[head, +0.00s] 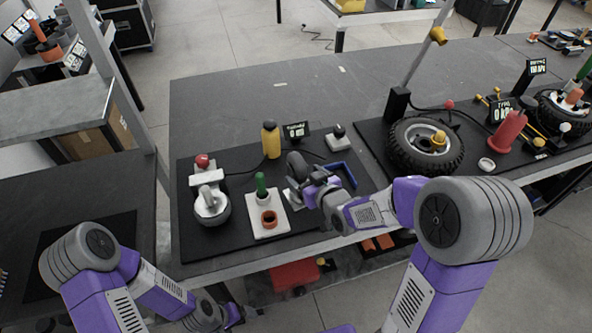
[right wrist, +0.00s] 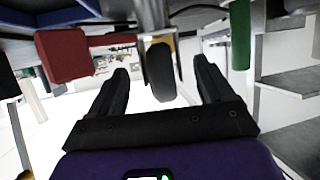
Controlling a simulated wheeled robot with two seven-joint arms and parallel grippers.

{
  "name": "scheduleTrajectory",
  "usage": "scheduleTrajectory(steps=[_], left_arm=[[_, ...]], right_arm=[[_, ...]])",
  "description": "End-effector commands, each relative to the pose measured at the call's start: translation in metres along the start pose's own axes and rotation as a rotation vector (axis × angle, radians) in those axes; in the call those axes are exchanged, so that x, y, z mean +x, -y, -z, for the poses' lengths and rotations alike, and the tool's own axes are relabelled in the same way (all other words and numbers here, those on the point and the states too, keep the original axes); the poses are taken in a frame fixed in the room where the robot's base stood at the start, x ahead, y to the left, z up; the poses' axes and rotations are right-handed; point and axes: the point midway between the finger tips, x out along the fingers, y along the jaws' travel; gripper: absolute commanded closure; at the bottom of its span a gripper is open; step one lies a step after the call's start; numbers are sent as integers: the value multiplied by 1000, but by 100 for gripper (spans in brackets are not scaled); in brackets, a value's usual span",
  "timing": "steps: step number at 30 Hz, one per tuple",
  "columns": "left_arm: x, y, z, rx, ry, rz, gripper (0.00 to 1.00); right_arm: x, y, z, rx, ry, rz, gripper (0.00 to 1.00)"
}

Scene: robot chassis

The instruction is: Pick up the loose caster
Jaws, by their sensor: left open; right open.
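The loose caster, a dark wheel (head: 297,165), stands on the black mat in the middle of the bench. My right gripper (head: 306,184) is right at it, low over the mat, and partly covers its lower part. In the right wrist view the dark wheel (right wrist: 160,72) lies between the two spread fingers of my right gripper (right wrist: 160,80), with a gap on each side. My left gripper (head: 232,314) is low at the bottom of the head view, in front of the bench, apart from the caster and partly cut off.
On the mat (head: 240,160) stand a silver wheeled unit (head: 211,204) with a red knob, a yellow bottle (head: 271,140), a white plate (head: 283,226) with a green-handled tool and an orange ring, and a blue bracket (head: 342,171). A large tyre (head: 402,158) lies to the right.

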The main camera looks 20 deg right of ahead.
Motion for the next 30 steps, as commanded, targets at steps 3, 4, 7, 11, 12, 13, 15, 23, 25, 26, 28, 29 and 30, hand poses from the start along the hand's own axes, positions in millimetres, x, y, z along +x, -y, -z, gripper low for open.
scheduleTrajectory(steps=[3,4,7,11,12,13,15,23,25,26,28,29,30], left_arm=[[6,2,0,0,0,0,11],[8,3,0,0,0,0,11],[14,5,1,0,0,0,11],[16,6,1,0,0,0,11],[16,6,1,0,0,0,11],[16,6,1,0,0,0,11],[16,6,1,0,0,0,11],[16,6,1,0,0,0,11],[16,6,1,0,0,0,11],[16,6,1,0,0,0,11],[16,6,1,0,0,0,11],[16,6,1,0,0,0,11],[16,6,1,0,0,0,11]], right_arm=[[14,1,-4,-3,1,1,19],[19,1,-6,-3,2,1,19],[35,2,-9,-3,1,2,19],[49,1,-7,-1,1,1,19],[52,1,-7,-1,0,0,19],[53,1,-6,-1,0,0,19],[54,0,-6,0,-1,0,19],[53,1,-5,0,0,0,34],[53,1,-5,0,0,0,45],[53,1,-5,0,0,0,50],[53,1,-5,0,0,0,60],[53,1,-5,0,0,0,65],[53,1,-5,0,0,0,71]])
